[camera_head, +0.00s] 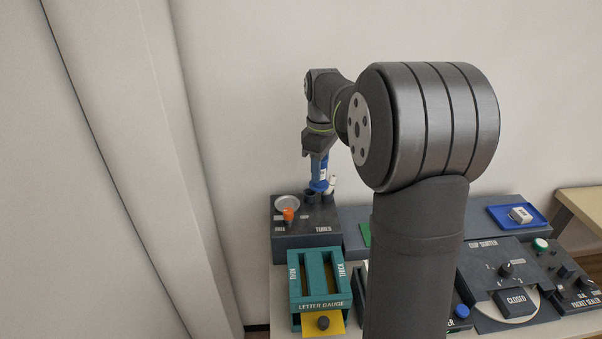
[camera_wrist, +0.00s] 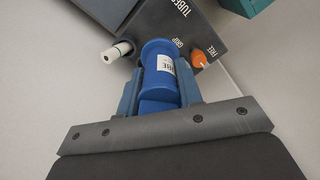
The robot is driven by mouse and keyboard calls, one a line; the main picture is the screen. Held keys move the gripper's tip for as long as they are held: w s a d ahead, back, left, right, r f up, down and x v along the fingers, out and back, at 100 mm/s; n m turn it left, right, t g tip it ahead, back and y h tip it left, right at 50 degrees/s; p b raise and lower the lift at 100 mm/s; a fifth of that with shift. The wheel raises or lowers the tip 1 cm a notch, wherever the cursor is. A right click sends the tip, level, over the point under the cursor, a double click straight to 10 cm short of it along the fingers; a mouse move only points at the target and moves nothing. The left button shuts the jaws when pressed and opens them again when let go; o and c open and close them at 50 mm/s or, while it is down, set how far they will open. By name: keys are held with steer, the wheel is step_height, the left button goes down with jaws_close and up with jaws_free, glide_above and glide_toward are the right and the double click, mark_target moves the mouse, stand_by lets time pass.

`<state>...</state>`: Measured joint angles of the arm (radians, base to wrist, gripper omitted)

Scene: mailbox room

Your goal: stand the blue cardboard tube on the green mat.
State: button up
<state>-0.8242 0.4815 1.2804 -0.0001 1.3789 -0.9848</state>
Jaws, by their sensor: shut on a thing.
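The blue cardboard tube (camera_head: 319,172), with a white label, is upright or nearly so in the head view, above the dark block marked TUBES (camera_head: 320,241). My gripper (camera_wrist: 160,92) is shut on the tube, one finger on each side, and the tube (camera_wrist: 157,52) fills the space between them in the wrist view. I cannot tell whether its lower end is clear of the block. The green mat (camera_head: 364,235) shows as a thin strip right of the block; my arm hides the rest.
On the block are an orange knob (camera_head: 288,214), a round metal dish (camera_head: 287,203) and a white-topped tube (camera_wrist: 117,51). A teal letter gauge (camera_head: 319,284) stands in front. A blue tray (camera_head: 517,217) and dark sorter panels (camera_head: 500,262) lie to the right.

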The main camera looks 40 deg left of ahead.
steer(key=shift+w+d+r, duration=0.2)
steer(key=shift+d+r, duration=0.1)
steer(key=shift+d, duration=0.15)
steer(key=shift+w+d+r, duration=0.2)
steer(key=shift+d+r, duration=0.1)
steer(key=shift+d, duration=0.15)
steer(key=shift+w+d+f, duration=1.45)
steer(key=shift+d+f, duration=0.6)
steer(key=shift+f, duration=0.65)
steer(key=shift+w+d+f, duration=1.45)
steer(key=shift+d+f, duration=0.65)
steer(key=shift+f, duration=0.65)
steer(key=shift+w+d+f, duration=1.45)
steer(key=shift+d+f, duration=0.6)
steer(key=shift+f, duration=0.65)
steer(key=shift+f, duration=0.3)
steer(key=shift+f, duration=0.3)
